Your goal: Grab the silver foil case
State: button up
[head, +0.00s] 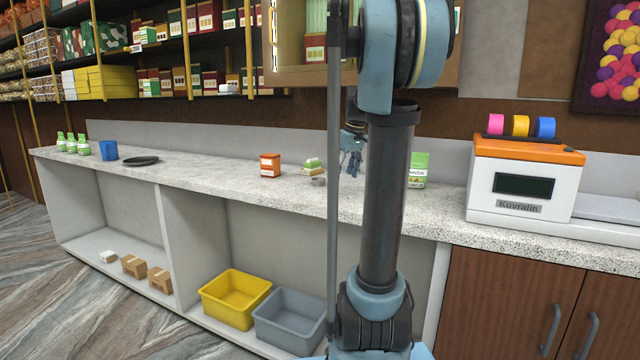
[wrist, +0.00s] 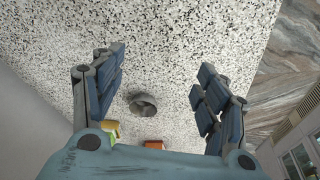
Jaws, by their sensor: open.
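The silver foil case (head: 318,181) is a small round grey cup on the speckled counter, left of my arm in the head view. In the wrist view the silver foil case (wrist: 143,104) lies on the counter between the two fingers, left of the middle and nearer the palm than the fingertips. My gripper (wrist: 162,66) is open and empty, with its fingers spread to either side of the case. In the head view my gripper (head: 352,152) is partly hidden by my arm, a little above and right of the case.
A green-and-yellow stack (head: 312,166) stands just behind the case, with an orange box (head: 270,165) to its left. A green pouch (head: 418,170) and the white-and-orange machine (head: 520,182) stand to the right.

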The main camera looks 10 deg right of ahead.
send_over(322, 185)
jog(key=shift+w, duration=0.25)
jog(key=shift+x, duration=2.5)
jog(key=shift+w+a, duration=0.1)
jog(key=c, duration=0.7)
